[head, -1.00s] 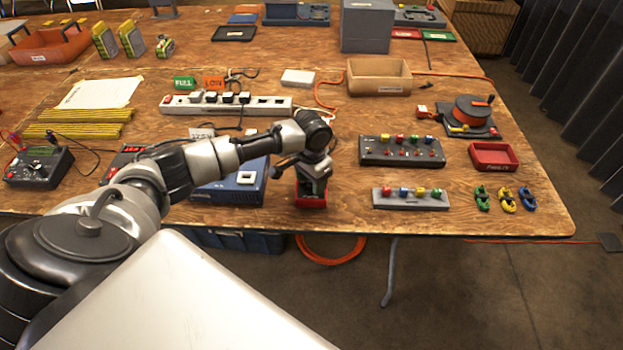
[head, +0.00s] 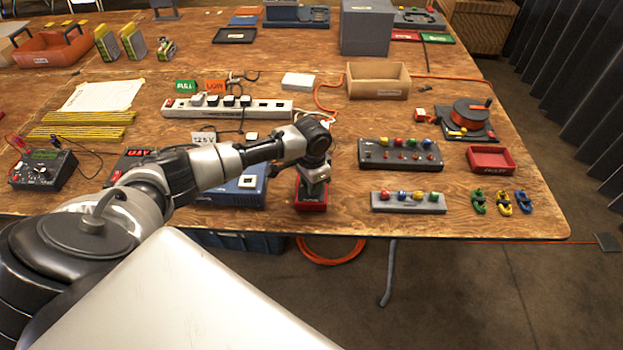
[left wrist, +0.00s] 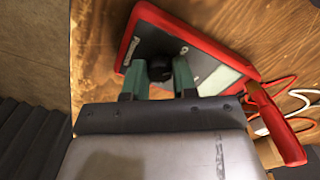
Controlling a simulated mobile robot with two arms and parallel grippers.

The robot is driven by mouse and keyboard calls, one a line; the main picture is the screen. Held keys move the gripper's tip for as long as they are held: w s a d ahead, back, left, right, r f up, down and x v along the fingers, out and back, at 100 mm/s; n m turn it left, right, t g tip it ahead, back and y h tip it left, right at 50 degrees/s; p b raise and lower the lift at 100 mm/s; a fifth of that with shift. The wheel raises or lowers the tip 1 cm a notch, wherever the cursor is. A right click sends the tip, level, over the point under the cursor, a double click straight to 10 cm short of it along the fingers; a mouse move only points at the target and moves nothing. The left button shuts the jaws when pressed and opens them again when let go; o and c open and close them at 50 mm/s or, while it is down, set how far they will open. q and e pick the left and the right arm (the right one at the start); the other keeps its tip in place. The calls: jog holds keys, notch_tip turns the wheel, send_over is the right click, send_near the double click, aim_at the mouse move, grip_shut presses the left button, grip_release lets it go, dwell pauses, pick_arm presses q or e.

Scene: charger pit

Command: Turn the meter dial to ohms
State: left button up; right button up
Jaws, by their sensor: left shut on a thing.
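The red-rimmed meter (head: 311,203) lies at the table's front edge in the head view, mostly hidden under my left gripper (head: 312,188). In the left wrist view the meter (left wrist: 205,60) shows a dark face, a pale screen (left wrist: 220,81) and a black dial (left wrist: 160,69). My left gripper (left wrist: 159,82) has its two green fingers on either side of the dial and is shut on it. The dial's pointer and the markings around it are too small to read. My right gripper is in neither view.
A blue box (head: 240,190) stands just left of the meter, partly behind my left arm. A grey block with coloured knobs (head: 408,202) is to its right. A red-handled lead (left wrist: 277,122) lies beside the meter. A black meter with probes (head: 43,170) is at far left.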

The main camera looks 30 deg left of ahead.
pick_arm(q)
jog(key=shift+r+m+p, duration=0.15)
jog(key=shift+m+p, duration=0.5)
jog(key=shift+m, duration=0.25)
jog(key=m+p, duration=0.1)
jog(key=m, duration=0.1)
jog(key=shift+m, duration=0.4)
jog(key=m+p, duration=0.1)
jog(key=m, duration=0.6)
jog(key=shift+p, duration=0.35)
jog(key=m, duration=0.3)
jog(key=shift+m, duration=0.4)
jog(key=m, duration=0.5)
jog(key=shift+m+b, duration=0.3)
jog(key=shift+m, duration=0.1)
jog(key=o, duration=0.9)
